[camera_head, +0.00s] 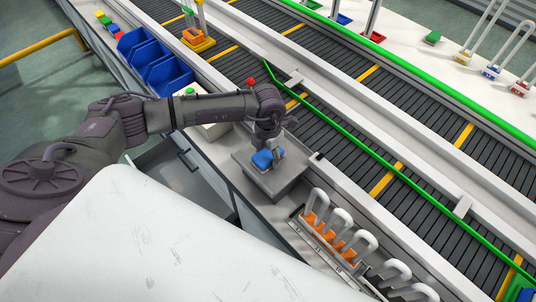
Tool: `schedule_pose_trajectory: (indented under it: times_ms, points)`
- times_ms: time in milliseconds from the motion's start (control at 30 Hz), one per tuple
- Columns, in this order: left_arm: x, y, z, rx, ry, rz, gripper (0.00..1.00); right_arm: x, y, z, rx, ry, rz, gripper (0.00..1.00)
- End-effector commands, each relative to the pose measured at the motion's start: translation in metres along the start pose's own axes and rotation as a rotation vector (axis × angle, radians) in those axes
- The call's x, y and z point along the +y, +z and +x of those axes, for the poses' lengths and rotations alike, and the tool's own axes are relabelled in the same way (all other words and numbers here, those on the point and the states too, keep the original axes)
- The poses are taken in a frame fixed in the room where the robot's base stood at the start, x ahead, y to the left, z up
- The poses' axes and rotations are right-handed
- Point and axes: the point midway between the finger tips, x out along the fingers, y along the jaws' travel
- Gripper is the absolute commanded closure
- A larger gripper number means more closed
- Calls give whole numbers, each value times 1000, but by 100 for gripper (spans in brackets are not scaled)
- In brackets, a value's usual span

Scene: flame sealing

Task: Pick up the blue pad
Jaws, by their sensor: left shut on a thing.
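The blue pad (262,159) is a small blue piece over a raised grey block (271,181) at the near edge of the workbench. My left gripper (268,150) points down at the block and is shut on the blue pad. The gripper partly hides the pad. I cannot tell whether the pad still touches the block. My right gripper does not show.
A rack with several white hooped pieces and orange bases (328,236) stands right of the block. Blue bins (147,57) stand at the upper left. A conveyor (340,140) with a green rail runs behind. A box with green and red buttons (205,128) is beneath my arm.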

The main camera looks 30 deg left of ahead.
Motion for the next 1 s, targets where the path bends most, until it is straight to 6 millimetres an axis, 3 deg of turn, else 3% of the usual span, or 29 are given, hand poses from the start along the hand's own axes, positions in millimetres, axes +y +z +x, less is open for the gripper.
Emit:
schedule_pose_trajectory:
  times_ms: [167, 367, 700, 1000]
  points:
    - [0, 1, -8, -3, 0, -1, 73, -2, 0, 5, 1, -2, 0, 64]
    - [1, 1, -38, -7, 3, 1, 73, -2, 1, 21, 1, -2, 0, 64]
    - [2, -74, -81, -2, 4, 1, 73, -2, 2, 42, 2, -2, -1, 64]
    - [1, -111, -105, -2, 2, -1, 73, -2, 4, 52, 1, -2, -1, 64]
